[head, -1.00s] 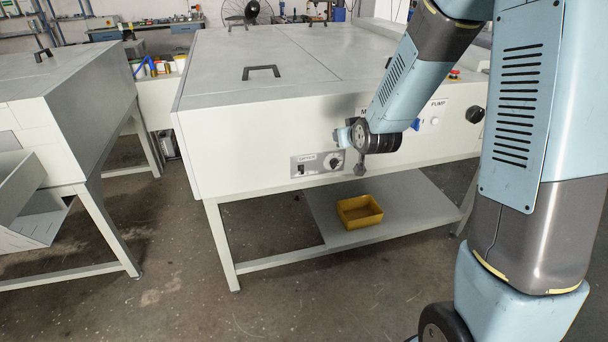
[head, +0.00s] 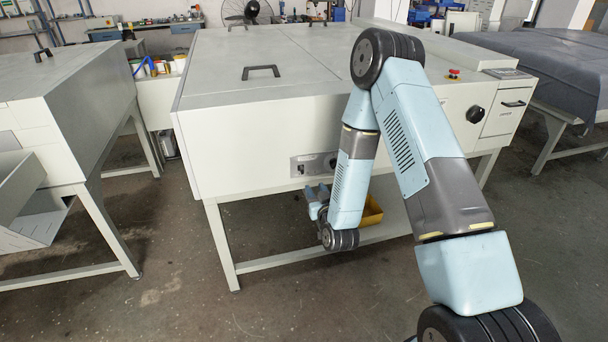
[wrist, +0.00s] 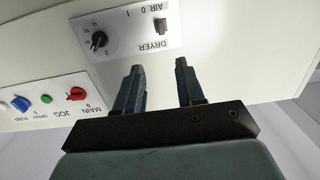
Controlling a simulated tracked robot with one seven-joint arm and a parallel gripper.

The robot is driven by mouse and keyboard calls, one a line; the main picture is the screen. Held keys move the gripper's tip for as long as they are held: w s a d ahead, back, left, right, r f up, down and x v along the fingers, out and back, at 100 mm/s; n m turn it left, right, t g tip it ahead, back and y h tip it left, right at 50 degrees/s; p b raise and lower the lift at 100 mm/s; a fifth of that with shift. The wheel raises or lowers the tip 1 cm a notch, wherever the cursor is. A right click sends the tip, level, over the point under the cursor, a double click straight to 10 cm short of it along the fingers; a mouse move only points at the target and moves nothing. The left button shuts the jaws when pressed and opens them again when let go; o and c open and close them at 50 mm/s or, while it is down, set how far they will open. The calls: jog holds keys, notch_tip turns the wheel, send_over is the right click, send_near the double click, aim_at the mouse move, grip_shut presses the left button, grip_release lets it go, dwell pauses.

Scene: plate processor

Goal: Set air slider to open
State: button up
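The air slider (wrist: 160,25) is a small dark switch on the grey dryer panel (wrist: 118,38), beside the "AIR 0 I" label; the wrist view shows the panel upside down. In the head view the slider (head: 300,169) is a tiny dark mark at the left of the panel (head: 312,172). My gripper (wrist: 159,64) is open, with a clear gap between its two fingers and nothing in it. Its fingers point towards the panel and stand apart from the slider. In the head view my gripper (head: 315,190) is just below the panel. The slider's exact setting is too small to tell.
A black dryer knob (wrist: 99,40) sits beside the slider. A red main knob (wrist: 76,94), green button (wrist: 46,99) and blue switch (wrist: 20,103) are on another panel. A yellow bin (head: 371,211) stands on the shelf below the machine, partly behind my arm.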

aim_at(303, 171)
jog(key=shift+t, duration=0.3)
jog(key=x, duration=0.4)
jog(key=f+x, duration=0.1)
jog(key=x, duration=0.3)
jog(key=f+x, duration=0.1)
jog(key=x, duration=0.3)
jog(key=shift+w+a, duration=0.25)
jog(key=shift+a, duration=0.1)
jog(key=shift+c, duration=0.4)
grip_shut()
dwell(0.6)
